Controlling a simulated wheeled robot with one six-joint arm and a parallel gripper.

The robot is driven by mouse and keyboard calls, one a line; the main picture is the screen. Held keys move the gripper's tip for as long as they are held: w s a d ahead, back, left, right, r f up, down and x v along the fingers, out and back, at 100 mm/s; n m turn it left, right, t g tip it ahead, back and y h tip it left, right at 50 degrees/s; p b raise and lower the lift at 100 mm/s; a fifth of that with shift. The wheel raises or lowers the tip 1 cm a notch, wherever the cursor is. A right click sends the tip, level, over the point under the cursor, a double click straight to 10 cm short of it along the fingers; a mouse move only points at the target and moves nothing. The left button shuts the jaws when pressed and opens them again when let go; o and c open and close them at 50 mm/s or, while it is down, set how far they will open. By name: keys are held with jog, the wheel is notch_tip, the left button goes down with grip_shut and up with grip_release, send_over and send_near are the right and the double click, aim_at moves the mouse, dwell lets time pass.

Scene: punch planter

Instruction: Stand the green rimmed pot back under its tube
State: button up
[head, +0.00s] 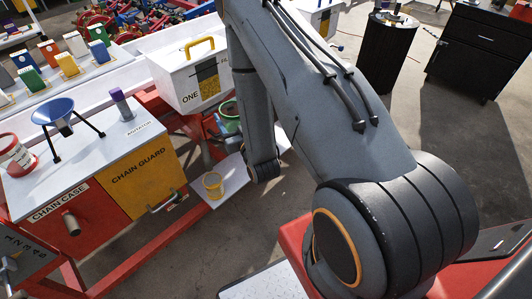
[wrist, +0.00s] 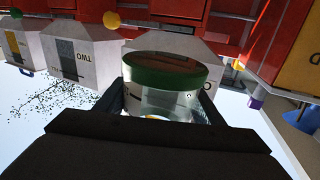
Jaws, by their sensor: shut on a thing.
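The green rimmed pot (wrist: 170,75) is clear-walled with a thick green rim. In the wrist view my gripper (wrist: 160,97) is shut on its wall, one finger on each side, with the rim beyond the fingers. The pot also shows in the head view (head: 230,115), partly hidden behind my arm, beside the white box marked ONE. Its rim looks roughly level there. What is inside the pot is hidden. I cannot make out which tube belongs to it.
The chain guard cabinet (head: 140,170) and red frame bars stand close on the left.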

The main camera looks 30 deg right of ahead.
jog(key=w+d+f+b, duration=0.1)
jog(key=d+f+b, duration=0.7)
jog(key=f+b, duration=0.5)
jog(key=w+d+f+b, duration=0.1)
jog(key=d+f+b, duration=0.7)
jog(key=f+b, duration=0.45)
jog(key=w+d+f+b, duration=0.1)
jog(key=d+f+b, duration=0.7)
jog(key=f+b, duration=0.55)
jog(key=w+b, duration=0.1)
jog(key=w, duration=0.4)
jog(key=w+b, duration=0.2)
jog(key=w, duration=0.4)
jog(key=w+b, duration=0.2)
jog(key=w, duration=0.3)
jog(key=shift+w+a+r, duration=0.35)
jog(key=shift+r, duration=0.05)
jog(key=shift+w+n+b, duration=0.3)
jog(key=shift+w+b, duration=0.1)
jog(key=shift+w, duration=0.15)
notch_tip(320, 180, down, 3)
jog(key=shift+s+f+b, duration=0.1)
jog(key=shift+s+b, duration=0.05)
jog(key=shift+b, duration=0.7)
jog(key=shift+f, duration=0.1)
jog(key=shift+f, duration=0.1)
jog(key=o, duration=1.2)
jog(key=shift+o, duration=0.2)
